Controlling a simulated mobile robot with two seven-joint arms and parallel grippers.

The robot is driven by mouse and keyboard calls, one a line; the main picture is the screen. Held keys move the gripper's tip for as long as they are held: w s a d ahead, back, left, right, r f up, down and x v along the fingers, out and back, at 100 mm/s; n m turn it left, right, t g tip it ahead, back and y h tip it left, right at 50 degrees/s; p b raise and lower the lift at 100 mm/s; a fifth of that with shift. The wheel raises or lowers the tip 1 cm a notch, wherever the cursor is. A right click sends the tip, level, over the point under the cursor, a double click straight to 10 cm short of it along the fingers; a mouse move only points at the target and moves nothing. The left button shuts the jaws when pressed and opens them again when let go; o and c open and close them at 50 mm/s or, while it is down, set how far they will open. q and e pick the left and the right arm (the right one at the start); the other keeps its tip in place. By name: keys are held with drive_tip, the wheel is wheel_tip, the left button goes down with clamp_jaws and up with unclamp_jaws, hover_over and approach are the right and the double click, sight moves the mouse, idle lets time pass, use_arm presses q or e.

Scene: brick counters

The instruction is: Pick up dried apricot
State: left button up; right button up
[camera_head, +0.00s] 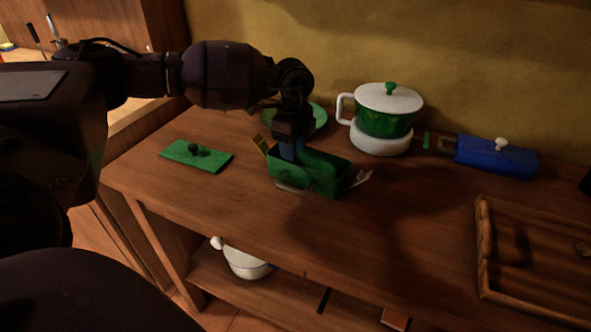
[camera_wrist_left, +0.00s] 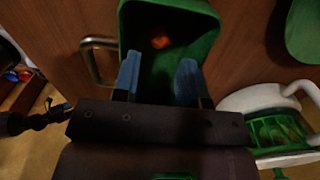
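The dried apricot (camera_wrist_left: 160,42) is a small orange piece inside a green open box, near one end of its floor. The green box (camera_head: 325,185) stands on the wooden counter and has metal handles; it also shows in the left wrist view (camera_wrist_left: 207,22). The apricot is hidden in the head view. My left gripper (camera_wrist_left: 160,64) is open, its two blue fingers apart and pointing into the box, with nothing seen between them. In the head view the left gripper (camera_head: 290,150) comes down from above into the box. My right gripper is not in view.
A green lid (camera_head: 215,161) with a dark knob lies left of the box. Behind are a green plate (camera_head: 320,116) and a white-and-green pot (camera_head: 383,122). A blue container (camera_head: 495,158) and wooden tray (camera_head: 484,250) are to the right. The counter's front middle is clear.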

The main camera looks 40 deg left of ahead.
use_arm(q)
wheel_tip(320, 180, down, 6)
drive_tip(key=shift+w+a+r+b, duration=0.1)
drive_tip(key=shift+r+b, duration=0.05)
drive_tip(key=shift+b, duration=0.6)
drive_tip(key=shift+r, duration=0.15)
drive_tip(key=c, duration=0.6)
drive_tip(key=shift+r, duration=0.1)
